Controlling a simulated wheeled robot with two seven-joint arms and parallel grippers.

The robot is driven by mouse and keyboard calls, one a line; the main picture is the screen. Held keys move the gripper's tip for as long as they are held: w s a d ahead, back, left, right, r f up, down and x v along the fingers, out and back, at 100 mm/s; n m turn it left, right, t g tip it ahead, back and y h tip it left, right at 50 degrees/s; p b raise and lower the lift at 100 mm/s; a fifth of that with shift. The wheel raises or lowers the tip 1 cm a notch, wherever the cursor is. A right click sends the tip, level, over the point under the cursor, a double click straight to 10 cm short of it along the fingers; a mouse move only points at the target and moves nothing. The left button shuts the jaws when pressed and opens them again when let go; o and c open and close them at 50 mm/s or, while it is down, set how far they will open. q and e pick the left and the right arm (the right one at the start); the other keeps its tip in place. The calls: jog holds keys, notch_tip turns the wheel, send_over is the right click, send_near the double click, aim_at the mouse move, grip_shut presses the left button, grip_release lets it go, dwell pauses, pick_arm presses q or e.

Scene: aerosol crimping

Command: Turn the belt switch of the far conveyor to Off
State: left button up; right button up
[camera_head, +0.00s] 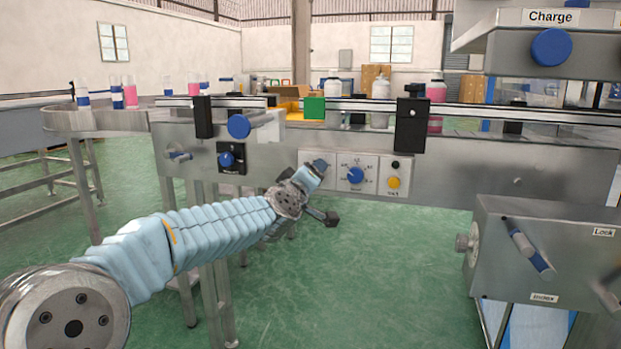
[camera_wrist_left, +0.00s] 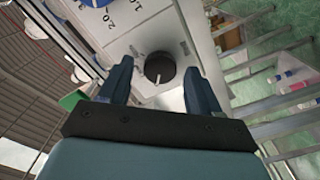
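The conveyor (camera_head: 450,160) has a row of small control plates on its side. In the left wrist view, a round black knob (camera_wrist_left: 160,68) with a white pointer line sits on a pale plate, beside a numbered dial plate. My left gripper (camera_head: 318,168) is at the plate left of the blue speed dial (camera_head: 356,175) and largely hides it. In the wrist view, my left gripper (camera_wrist_left: 158,75) is open, with one finger on each side of the knob. Gaps show between fingers and knob; contact cannot be told. The knob's label is not readable. My right gripper is not in view.
A yellow button (camera_head: 393,183) is right of the dial, and a blue-handled switch (camera_head: 227,159) is to the left. Bottles (camera_head: 380,100) stand on the belt. A steel box (camera_head: 540,250) juts out at right. Green floor (camera_head: 370,270) lies below.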

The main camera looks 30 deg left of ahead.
pick_arm(q)
jog(key=shift+s, duration=0.1)
jog(key=v, duration=1.3)
jog(key=shift+s, duration=0.35)
